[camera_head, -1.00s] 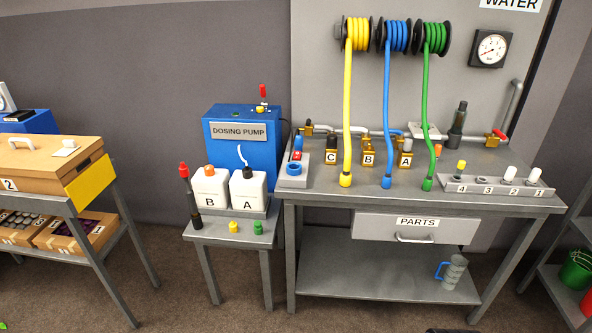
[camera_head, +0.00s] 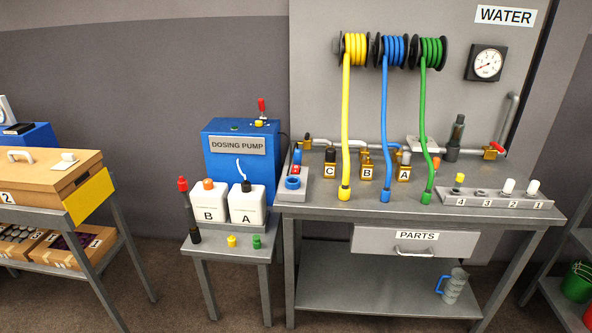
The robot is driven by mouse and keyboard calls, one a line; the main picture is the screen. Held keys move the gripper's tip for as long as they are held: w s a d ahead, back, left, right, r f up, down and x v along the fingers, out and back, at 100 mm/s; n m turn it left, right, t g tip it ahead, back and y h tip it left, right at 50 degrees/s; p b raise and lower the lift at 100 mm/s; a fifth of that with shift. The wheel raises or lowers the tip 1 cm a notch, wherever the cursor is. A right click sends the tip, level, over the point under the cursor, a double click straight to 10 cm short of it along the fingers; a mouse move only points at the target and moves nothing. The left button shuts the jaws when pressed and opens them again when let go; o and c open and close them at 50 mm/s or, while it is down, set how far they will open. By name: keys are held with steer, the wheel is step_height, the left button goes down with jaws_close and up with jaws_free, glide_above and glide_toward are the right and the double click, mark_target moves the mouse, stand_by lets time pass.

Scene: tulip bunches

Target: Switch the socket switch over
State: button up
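No thing in view is clearly marked as the socket switch, and I cannot tell which one it is. A small pale plate (camera_head: 420,142) lies at the back of the workbench, partly hidden behind the green hose. A blue dosing pump (camera_head: 238,163) has a red-tipped lever (camera_head: 262,106) on top. A grey block (camera_head: 476,197) numbered 4 to 1 stands at the bench's right front, with a yellow peg and white pegs in it. My gripper is not in view.
The grey workbench (camera_head: 330,208) carries yellow, blue and green hoses hanging from reels, and brass valves C, B and A. A low table (camera_head: 215,245) with two white canisters (camera_head: 246,204) stands to its left. Floor (camera_head: 178,300) shows between this table and the left rack.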

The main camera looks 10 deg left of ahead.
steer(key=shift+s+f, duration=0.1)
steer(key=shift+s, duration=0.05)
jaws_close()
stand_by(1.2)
